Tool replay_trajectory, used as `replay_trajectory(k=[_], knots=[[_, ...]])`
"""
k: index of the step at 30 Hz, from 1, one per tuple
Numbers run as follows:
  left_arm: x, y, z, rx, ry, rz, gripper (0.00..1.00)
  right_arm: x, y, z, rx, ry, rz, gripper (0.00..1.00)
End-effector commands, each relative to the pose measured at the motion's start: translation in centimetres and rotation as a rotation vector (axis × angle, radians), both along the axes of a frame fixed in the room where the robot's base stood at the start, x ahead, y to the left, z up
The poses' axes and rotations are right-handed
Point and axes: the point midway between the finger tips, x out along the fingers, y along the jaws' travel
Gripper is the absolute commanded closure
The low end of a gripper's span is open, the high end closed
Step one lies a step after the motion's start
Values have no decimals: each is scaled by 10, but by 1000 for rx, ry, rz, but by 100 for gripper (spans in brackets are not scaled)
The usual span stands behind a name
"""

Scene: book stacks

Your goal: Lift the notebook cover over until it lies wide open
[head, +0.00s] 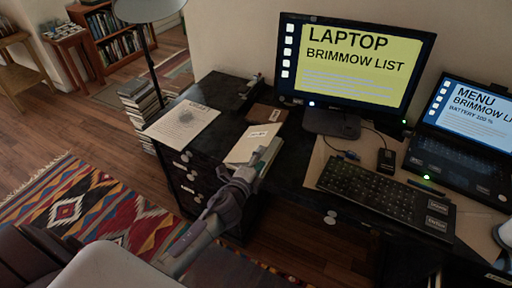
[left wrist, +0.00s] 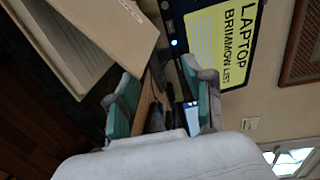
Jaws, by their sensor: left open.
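The notebook (head: 250,144) lies on the black desk, left of the monitor, with a plain tan cover. In the left wrist view the tan cover (left wrist: 112,22) stands at an angle over the pale page block (left wrist: 62,45), so it looks partly raised; how far is hard to tell. My left gripper (head: 246,172) is at the notebook's near edge in the head view. Its two green-padded fingers (left wrist: 163,96) are apart, with no object clearly between them. Whether a finger touches the cover cannot be told. My right gripper is not in view.
A printed sheet (head: 184,126) lies on the desk to the left, and a small brown card (head: 267,114) lies behind the notebook. A lamp (head: 150,60) stands behind left.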

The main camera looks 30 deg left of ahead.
Motion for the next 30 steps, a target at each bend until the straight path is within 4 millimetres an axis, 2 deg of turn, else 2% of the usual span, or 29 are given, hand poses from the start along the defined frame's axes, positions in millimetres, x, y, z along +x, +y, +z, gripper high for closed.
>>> replay_trajectory(k=[11,21,30], knots=[[0,1,2,1,0,0,48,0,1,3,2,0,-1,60],[0,11,22,1,0,0,48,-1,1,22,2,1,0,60],[0,13,22,0,0,0,48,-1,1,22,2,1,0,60]])
